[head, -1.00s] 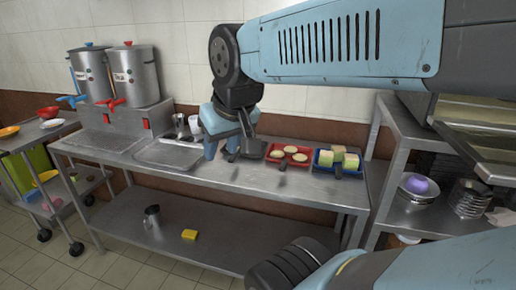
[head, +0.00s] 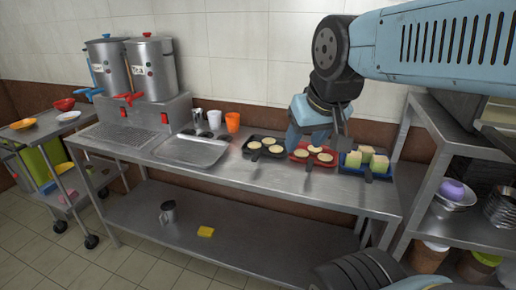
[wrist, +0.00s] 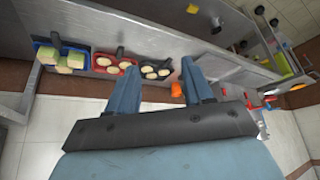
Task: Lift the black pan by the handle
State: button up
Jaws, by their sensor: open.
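The black pan (head: 277,154) sits on the steel worktable and holds several round pale pieces. Its short dark handle (head: 254,157) points toward the table's front. In the wrist view the black pan (wrist: 165,74) shows beyond and between my finger tips, apart from them. My gripper (head: 318,142) is open and empty, to the right of the black pan in the head view, over the red pan's area. It also shows in the wrist view (wrist: 159,62), with both blue fingers spread.
A red pan (head: 301,157) and a blue pan with cubes (head: 379,174) stand right of the black pan. An orange cup (head: 232,122) stands behind left, and a steel tray (head: 190,151) lies left. A shelf unit (head: 440,150) stands at the right.

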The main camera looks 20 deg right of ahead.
jog(key=shift+o, duration=0.2)
jog(key=shift+w+d+f, duration=0.15)
jog(key=shift+f, duration=0.15)
jog(key=w+d+f+n+g+h, duration=0.4)
jog(key=d+f+n+g+h, duration=0.2)
jog(key=f+h, duration=0.15)
jog(key=n+t+h, duration=0.3)
jog(key=n+t, duration=1.2)
jog(key=n, duration=0.8)
send_near(257, 153)
jog(key=x, duration=0.4)
jog(key=shift+w+f, duration=0.25)
jog(key=shift+f, duration=0.1)
jog(key=shift+r+x, duration=0.15)
jog(key=shift+x, duration=1.2)
jog(key=shift+r+x, duration=0.15)
jog(key=shift+x, duration=1.2)
jog(key=shift+s+d, duration=0.1)
jog(key=shift+d, duration=0.05)
